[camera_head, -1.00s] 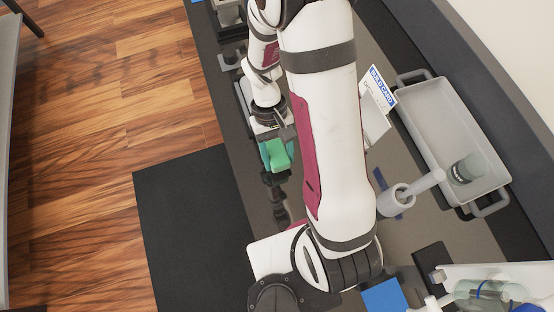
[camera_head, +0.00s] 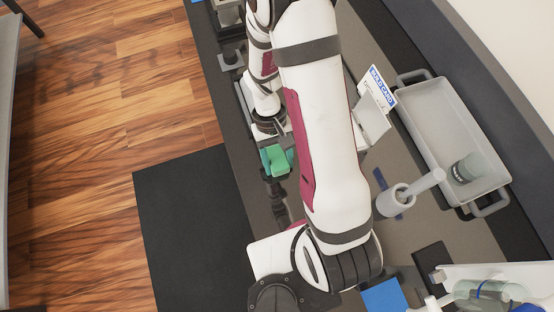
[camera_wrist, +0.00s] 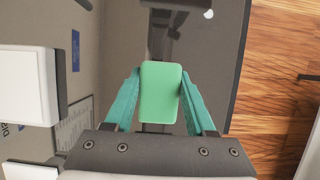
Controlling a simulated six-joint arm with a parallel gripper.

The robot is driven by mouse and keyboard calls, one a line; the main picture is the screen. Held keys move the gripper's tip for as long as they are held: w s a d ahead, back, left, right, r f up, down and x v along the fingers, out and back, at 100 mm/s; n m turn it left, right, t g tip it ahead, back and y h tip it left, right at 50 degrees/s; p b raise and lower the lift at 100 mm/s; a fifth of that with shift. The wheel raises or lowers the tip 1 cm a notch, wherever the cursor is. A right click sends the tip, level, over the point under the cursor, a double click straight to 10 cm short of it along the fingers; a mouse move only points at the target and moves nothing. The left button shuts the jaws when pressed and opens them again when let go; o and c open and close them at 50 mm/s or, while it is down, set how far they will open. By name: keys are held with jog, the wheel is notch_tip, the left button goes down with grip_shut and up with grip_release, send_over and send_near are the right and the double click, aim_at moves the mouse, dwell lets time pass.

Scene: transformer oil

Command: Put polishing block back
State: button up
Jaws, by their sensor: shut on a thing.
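The polishing block is a green rounded block (camera_wrist: 160,92); in the head view the green block (camera_head: 275,158) shows below my wrist, near the left edge of the dark bench. My gripper (camera_wrist: 160,85) has two teal fingers, one on each side of the block, and is shut on it. In the head view my gripper (camera_head: 278,164) hangs over the bench, partly hidden by my arm. The block's underside and its height above the bench cannot be made out.
A grey tray (camera_head: 437,110) with a dark-labelled jar (camera_head: 467,168) stands at the right. A blue square (camera_head: 384,296) lies at the front. Wooden floor (camera_head: 100,90) lies left of the bench.

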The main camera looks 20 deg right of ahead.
jog(key=shift+f, duration=0.2)
jog(key=o, duration=1.6)
jog(key=shift+c, duration=0.2)
jog(key=v, duration=1.5)
jog(key=shift+r, duration=0.35)
jog(key=shift+w, duration=0.15)
